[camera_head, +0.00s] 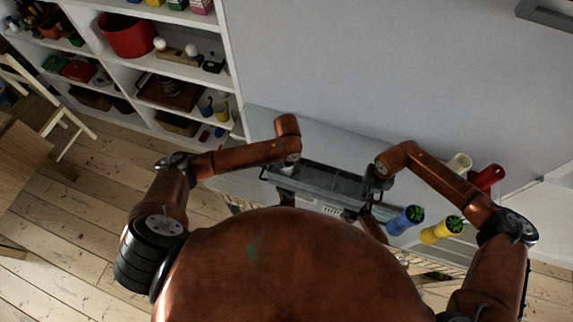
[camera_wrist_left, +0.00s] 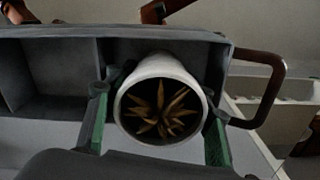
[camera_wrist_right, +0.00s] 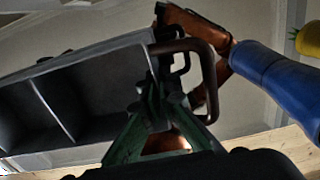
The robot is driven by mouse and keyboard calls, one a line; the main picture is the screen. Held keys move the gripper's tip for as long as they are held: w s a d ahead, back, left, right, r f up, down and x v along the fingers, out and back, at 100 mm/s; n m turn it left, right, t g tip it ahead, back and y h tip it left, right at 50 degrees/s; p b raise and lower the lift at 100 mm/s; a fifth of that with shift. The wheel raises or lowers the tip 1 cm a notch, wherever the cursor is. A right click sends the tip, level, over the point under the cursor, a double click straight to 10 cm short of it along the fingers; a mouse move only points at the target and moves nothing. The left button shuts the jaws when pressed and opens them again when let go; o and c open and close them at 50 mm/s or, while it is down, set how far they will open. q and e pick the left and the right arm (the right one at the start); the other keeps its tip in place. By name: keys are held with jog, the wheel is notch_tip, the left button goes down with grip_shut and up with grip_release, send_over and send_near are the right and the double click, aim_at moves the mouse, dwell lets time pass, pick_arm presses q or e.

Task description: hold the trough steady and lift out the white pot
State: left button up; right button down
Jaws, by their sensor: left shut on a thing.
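The grey trough (camera_head: 325,180), with dividers and brown loop handles, lies in front of me in the head view. The white pot (camera_wrist_left: 152,67) holds a spiky yellow-brown plant (camera_wrist_left: 162,112) and shows over the trough's end compartment in the left wrist view. My left gripper (camera_wrist_left: 158,125) is shut on the pot, a finger on each side. I cannot tell how far the pot's base is inside the trough.
A filled white shelf (camera_head: 222,40) stands at the left. A wooden chair (camera_head: 60,125) is far left.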

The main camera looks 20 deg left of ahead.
pick_arm(q)
notch_tip(320, 180, up, 10)
dwell(0.4)
pick_arm(e)
jog(key=c, duration=2.1)
grip_release()
jog(key=shift+r, duration=0.1)
notch_tip(320, 180, up, 12)
jog(key=shift+f, duration=0.1)
